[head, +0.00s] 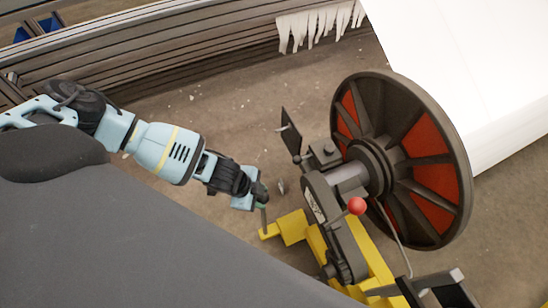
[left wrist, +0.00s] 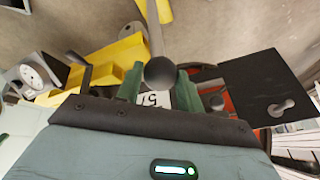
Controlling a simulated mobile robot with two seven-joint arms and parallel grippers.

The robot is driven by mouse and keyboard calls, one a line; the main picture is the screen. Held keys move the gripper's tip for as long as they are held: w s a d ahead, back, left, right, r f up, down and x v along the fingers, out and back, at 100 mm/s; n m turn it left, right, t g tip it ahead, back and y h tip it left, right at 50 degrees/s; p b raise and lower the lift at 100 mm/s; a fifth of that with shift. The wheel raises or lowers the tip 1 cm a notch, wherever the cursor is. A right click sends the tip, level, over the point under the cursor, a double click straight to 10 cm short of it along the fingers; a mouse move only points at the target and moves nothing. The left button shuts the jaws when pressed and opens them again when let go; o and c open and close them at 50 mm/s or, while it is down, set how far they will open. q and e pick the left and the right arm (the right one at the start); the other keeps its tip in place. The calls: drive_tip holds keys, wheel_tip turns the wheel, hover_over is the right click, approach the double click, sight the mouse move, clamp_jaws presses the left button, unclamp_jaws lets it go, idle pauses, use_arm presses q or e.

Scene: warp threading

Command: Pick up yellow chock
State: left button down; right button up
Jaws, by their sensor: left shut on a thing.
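The yellow chock (head: 292,226) is low beside the reel machine in the head view. A thin upright grey rod (head: 264,220) rises from its left end. My left gripper (head: 262,202) is at the top of this rod. In the left wrist view, the green fingers of my left gripper (left wrist: 160,88) are closed on either side of the dark ball knob (left wrist: 161,73) of the rod. The rod runs away from the knob to a yellow part (left wrist: 155,10) at the top edge. I cannot tell whether the chock touches the floor. My right gripper is not in view.
A large black reel (head: 455,165) with red panels stands just right of the gripper. Its machine has a red-knobbed lever (head: 356,206) and a yellow base (head: 372,250). A white block (head: 490,70) stands behind. Concrete floor (head: 215,105) is free behind my left arm.

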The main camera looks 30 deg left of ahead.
use_arm(q)
drive_tip(key=s, duration=0.1)
drive_tip(key=s+a, duration=0.1)
drive_tip(key=s, duration=0.1)
drive_tip(key=s+a, duration=0.1)
drive_tip(key=s, duration=0.1)
drive_tip(key=shift+r+p, duration=0.35)
drive_tip(key=shift+p, duration=0.05)
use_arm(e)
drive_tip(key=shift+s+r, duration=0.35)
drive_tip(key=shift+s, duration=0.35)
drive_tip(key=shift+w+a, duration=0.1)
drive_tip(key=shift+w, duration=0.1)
